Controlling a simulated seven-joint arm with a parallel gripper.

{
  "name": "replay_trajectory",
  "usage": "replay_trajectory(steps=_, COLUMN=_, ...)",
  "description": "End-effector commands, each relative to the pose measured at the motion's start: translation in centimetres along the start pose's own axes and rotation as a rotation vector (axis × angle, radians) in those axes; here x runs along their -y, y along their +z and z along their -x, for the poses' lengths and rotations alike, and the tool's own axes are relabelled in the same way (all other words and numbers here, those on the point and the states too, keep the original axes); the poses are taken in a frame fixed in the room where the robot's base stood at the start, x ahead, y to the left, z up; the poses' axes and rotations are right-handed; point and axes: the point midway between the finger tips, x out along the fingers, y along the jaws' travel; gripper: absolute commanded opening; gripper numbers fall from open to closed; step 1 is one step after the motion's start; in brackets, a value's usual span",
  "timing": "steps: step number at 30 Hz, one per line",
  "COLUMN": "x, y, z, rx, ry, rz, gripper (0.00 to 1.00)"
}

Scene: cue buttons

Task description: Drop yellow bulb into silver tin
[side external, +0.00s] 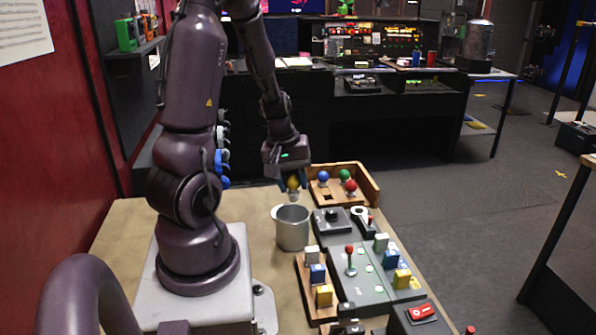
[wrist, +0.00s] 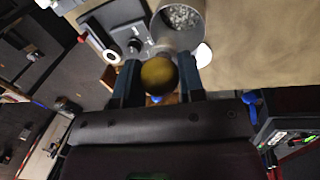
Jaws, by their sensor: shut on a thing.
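The yellow bulb (side external: 293,182) is held between the fingers of my gripper (side external: 291,178), a little above the rim of the silver tin. In the wrist view the yellow bulb (wrist: 158,75) sits between the two dark fingers of my gripper (wrist: 158,80). The silver tin (side external: 292,230) stands upright on the table below the bulb. In the wrist view the silver tin (wrist: 180,35) shows beyond the bulb, with a grey grainy bottom inside. The tin and bulb are apart in the side view.
A wooden tray (side external: 365,182) behind the tin holds blue, green and red bulbs. To the tin's right are a dark knob box (side external: 332,221), a panel with a red-tipped lever (side external: 351,262) and a wooden rack of blocks (side external: 308,290). The table (side external: 120,230) is bare at left.

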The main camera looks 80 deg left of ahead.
Motion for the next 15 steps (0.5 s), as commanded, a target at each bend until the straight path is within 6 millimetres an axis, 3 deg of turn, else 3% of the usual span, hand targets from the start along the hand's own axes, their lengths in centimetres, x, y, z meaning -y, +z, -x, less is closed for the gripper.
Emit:
replay_trajectory(steps=6, x=0.4, y=0.0, z=-2.1, rx=0.002, ry=-0.001, rz=0.0, gripper=0.14)
replay_trajectory(steps=15, x=0.5, y=0.0, z=-2.6, rx=0.0, ry=0.0, rz=-0.002, gripper=0.14)
